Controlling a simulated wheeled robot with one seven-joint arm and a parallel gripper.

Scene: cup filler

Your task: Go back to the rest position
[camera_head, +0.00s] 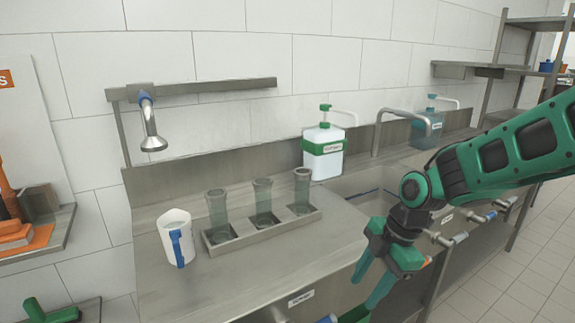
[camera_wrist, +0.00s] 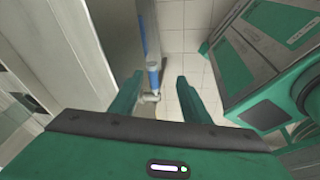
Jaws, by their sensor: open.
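My gripper (camera_head: 372,282) hangs from the arm at the right of the head view, in front of the counter's front edge, fingers pointing down. In the wrist view my gripper (camera_wrist: 160,98) shows two green fingers spread apart with nothing between them. Below them are a blue-handled tap (camera_wrist: 153,78) and the tiled floor (camera_wrist: 185,45). The gripper is apart from the cups and the jug.
A white jug (camera_head: 175,238) with a blue handle stands on the steel counter (camera_head: 160,290). Beside it, a metal rack (camera_head: 262,234) holds three clear greenish cups (camera_head: 217,212). A white-and-green dispenser bottle (camera_head: 323,152) stands behind. Taps (camera_head: 445,240) jut from the counter front.

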